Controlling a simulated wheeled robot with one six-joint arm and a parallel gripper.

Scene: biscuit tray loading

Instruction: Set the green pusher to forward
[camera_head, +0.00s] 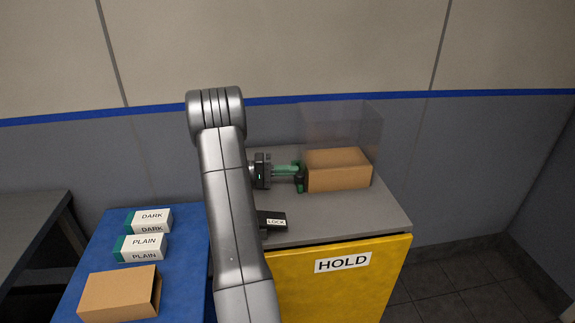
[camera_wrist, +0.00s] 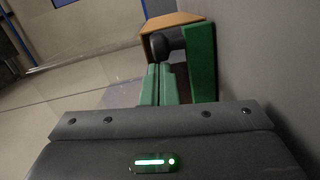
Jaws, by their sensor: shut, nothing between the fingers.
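The green pusher (camera_head: 300,178) stands upright on the grey cabinet top, against the left end of an open-ended brown carton (camera_head: 340,170). In the wrist view the pusher (camera_wrist: 201,62) is a tall green plate to the right of my fingertips, with a dark rounded knob (camera_wrist: 160,46) just beyond them. My gripper (camera_head: 297,169) reaches in from the left with its green fingers together and empty. In the wrist view my gripper (camera_wrist: 160,68) points at the knob. I cannot tell whether the fingertips touch it. The carton (camera_wrist: 172,22) partly shows behind.
A clear guard (camera_head: 345,122) rises behind the carton. A dark LOCK lever (camera_head: 272,222) sits at the cabinet's front, above the yellow HOLD door (camera_head: 340,285). A blue table (camera_head: 185,285) at left holds DARK (camera_head: 150,220) and PLAIN (camera_head: 140,247) packs and another carton (camera_head: 118,293).

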